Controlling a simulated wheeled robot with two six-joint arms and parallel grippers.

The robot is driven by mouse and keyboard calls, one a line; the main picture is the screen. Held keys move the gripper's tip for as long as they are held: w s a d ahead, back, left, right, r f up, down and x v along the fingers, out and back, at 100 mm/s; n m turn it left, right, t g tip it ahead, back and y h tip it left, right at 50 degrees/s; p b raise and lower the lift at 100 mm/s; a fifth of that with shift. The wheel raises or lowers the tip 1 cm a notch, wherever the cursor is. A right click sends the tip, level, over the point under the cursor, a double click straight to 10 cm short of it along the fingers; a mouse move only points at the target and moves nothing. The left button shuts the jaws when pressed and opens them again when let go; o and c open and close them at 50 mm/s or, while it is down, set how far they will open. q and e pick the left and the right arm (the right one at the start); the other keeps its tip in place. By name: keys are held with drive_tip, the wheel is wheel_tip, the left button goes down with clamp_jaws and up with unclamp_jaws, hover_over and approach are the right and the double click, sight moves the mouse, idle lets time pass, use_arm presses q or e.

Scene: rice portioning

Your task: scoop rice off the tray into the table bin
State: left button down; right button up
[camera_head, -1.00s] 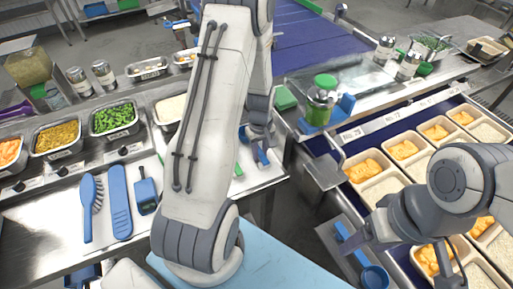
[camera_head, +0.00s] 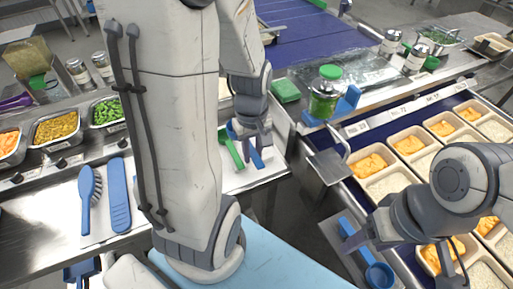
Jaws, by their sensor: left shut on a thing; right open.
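My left gripper (camera_head: 252,138) points down over the right end of the steel counter, shut on what looks like a blue tool (camera_head: 257,159). The tool's shape is mostly hidden by the fingers. A green-handled tool (camera_head: 231,152) lies just left of it over a white surface; I cannot tell if they touch. My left arm hides most of the rice pan. White rice shows in compartments (camera_head: 388,184) on the right. My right gripper (camera_head: 362,240) is open beside a blue ladle (camera_head: 379,275). I cannot make out which container is the table bin.
A blue brush (camera_head: 91,190) and a blue flat tool (camera_head: 119,195) lie on the left counter. Pans of green vegetables (camera_head: 107,112) and yellow food (camera_head: 57,127) stand behind. A green-lidded jar (camera_head: 325,93) stands on the right shelf, above a metal holder (camera_head: 326,165).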

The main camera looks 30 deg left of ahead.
use_arm(q)
drive_tip(key=shift+s+d+r+p, duration=0.1)
drive_tip(key=shift+s+r+p, duration=0.1)
drive_tip(key=shift+r+p, duration=0.5)
wheel_tip(320, 180, up, 5)
drive_tip(key=p, duration=0.4)
drive_tip(key=shift+p, duration=0.4)
drive_tip(key=shift+f, duration=0.1)
